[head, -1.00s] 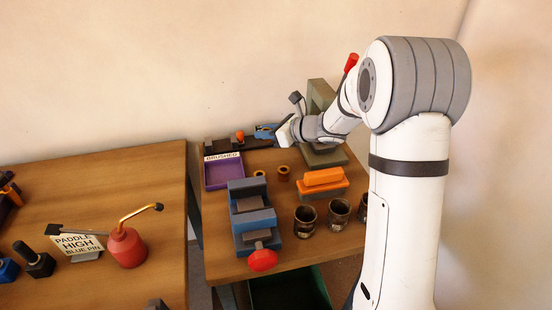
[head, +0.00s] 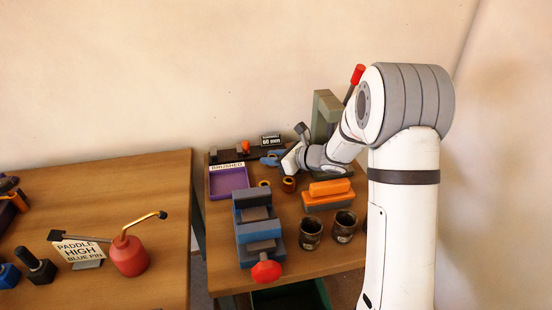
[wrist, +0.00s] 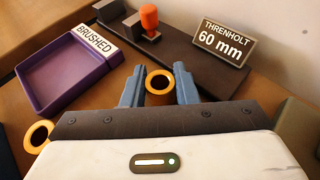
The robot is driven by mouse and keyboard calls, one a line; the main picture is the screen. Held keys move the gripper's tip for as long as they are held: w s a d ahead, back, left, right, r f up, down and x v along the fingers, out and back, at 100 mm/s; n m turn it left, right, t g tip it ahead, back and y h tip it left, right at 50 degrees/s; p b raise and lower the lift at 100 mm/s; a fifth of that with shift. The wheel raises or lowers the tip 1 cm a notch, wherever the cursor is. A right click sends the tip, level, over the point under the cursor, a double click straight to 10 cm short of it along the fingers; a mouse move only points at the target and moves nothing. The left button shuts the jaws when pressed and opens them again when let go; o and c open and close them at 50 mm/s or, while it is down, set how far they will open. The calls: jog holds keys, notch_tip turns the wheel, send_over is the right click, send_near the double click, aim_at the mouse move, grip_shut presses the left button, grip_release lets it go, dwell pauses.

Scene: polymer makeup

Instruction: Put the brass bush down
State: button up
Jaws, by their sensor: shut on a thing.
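My gripper (wrist: 159,80) has blue fingers and is shut on a brass bush (wrist: 160,82), held upright with its dark bore showing in the wrist view. In the head view my gripper (head: 268,160) is low over the back of the right-hand bench, and the held bush cannot be made out. The wrist view does not show clearly whether the bush touches the bench. A second brass bush (wrist: 38,135) stands left of the gripper. In the head view two bushes stand on the bench, one at left (head: 264,184) and one at right (head: 289,184).
A purple tray (wrist: 68,84) labelled BRUSHED lies left of the fingers, its visible floor empty. A dark rail with an orange knob (wrist: 149,18) and a "THRENHOLT 60 mm" sign (wrist: 224,43) is just behind. A blue vise (head: 258,228), orange block (head: 328,193) and dark cups (head: 311,232) stand nearer.

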jog(key=shift+f, duration=0.25)
jog(key=o, duration=1)
jog(key=shift+s, duration=0.15)
